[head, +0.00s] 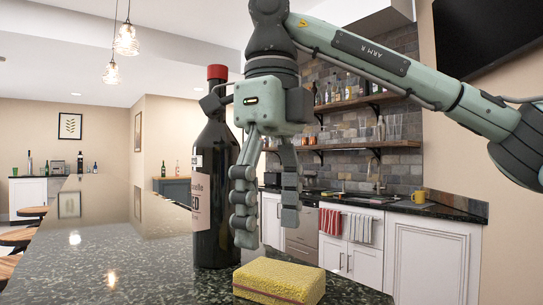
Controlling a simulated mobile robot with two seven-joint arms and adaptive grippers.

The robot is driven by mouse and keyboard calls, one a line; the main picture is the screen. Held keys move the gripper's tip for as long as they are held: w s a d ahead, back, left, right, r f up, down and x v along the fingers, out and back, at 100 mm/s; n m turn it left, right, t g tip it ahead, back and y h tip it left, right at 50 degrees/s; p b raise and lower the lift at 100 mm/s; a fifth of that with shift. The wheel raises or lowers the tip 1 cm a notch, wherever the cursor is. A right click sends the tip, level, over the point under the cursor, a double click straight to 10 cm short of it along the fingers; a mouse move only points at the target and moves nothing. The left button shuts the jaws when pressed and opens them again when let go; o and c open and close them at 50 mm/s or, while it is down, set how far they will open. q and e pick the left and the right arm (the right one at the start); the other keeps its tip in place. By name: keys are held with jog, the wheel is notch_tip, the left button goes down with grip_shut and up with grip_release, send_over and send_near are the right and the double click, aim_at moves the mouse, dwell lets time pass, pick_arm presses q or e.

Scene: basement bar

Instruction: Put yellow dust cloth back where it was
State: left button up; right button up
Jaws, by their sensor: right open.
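A yellow block with a pitted, sponge-like top and a reddish-brown underside (279,281) lies flat on the dark speckled counter (110,262), close to me at the bottom centre. It looks like a thick sponge; I see no other yellow cloth. My right gripper (267,228) hangs fingers-down above it, open and empty, with a gap between the fingertips and the block. Its left finger overlaps the right side of a dark wine bottle in the picture; I cannot tell whether they touch. My left gripper is not in view.
The tall wine bottle (213,215) with a red cap stands upright just left of the block. The counter is clear to the left and runs far back. Stools (18,237) line its left side. A back counter with a yellow mug (419,197) and bottle shelves is beyond.

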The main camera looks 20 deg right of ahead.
aim_at(272, 269)
notch_tip(272, 269, up, 7)
dwell(0.3)
jog(key=shift+s, duration=0.1)
